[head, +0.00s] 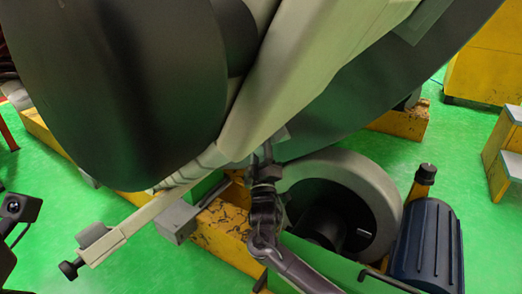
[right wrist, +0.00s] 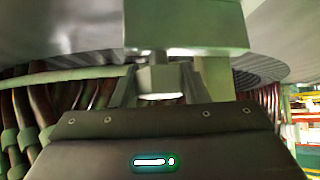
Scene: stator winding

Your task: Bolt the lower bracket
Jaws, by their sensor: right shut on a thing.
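My right gripper (head: 266,160) reaches up from the bottom of the head view to the underside of the large stator assembly. In the right wrist view its two fingers (right wrist: 158,88) are shut on a grey bolt (right wrist: 160,77) with a block-like head. The bolt's shank points up at a pale green block (right wrist: 185,25), which looks like the lower bracket. The bolt's top end is hidden, so I cannot tell whether it is seated. The bracket is hard to make out in the head view.
The big dark stator body (head: 120,90) and a pale beam (head: 300,85) fill the upper head view. A grey ring (head: 380,190) and a blue motor (head: 425,240) stand close right of my right arm. Brown-green coils (right wrist: 25,120) hang left in the wrist view. Green floor (head: 440,165) is open at right.

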